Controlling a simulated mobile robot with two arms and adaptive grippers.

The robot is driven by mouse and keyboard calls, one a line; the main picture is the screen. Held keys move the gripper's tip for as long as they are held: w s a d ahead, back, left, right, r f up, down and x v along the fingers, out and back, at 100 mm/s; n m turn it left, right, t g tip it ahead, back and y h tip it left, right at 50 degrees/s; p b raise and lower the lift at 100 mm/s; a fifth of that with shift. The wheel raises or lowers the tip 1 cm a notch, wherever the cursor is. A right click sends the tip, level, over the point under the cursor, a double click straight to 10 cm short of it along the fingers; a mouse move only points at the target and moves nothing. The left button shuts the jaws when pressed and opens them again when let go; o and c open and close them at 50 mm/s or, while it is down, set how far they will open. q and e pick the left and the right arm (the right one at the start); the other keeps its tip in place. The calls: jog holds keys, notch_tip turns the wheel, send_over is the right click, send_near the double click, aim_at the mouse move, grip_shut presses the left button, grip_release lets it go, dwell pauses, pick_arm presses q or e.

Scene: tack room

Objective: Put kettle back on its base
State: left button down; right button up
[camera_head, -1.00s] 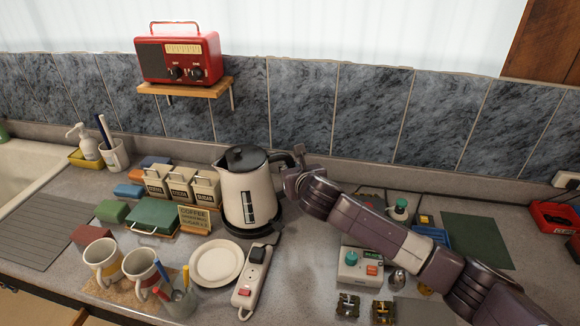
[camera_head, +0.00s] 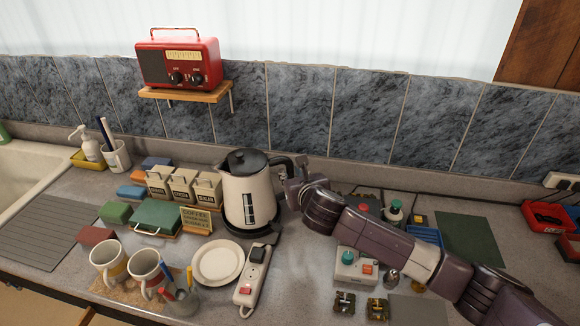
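The cream kettle (camera_head: 238,200), with a black lid and black handle, stands upright in the middle of the counter. Its black base (camera_head: 250,231) shows as a dark rim directly under it. The kettle appears seated on the base, though the contact is partly hard to see. My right gripper (camera_head: 297,176) is at the kettle's right side by the handle (camera_head: 281,161). Its fingers look spread, one behind and one in front of the handle's end, partly hidden by the gripper. My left gripper is not in view.
Canisters (camera_head: 184,186), a coffee sign (camera_head: 196,219) and a green box (camera_head: 157,217) stand left of the kettle. A white plate (camera_head: 217,262), power strip (camera_head: 250,276) and mugs (camera_head: 109,262) are in front. A grey control box (camera_head: 354,265) lies below my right arm.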

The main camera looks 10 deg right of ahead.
jog(key=p+v, duration=0.3)
jog(key=v, duration=0.4)
jog(key=shift+p, duration=0.4)
jog(key=shift+s, duration=0.15)
dwell(0.3)
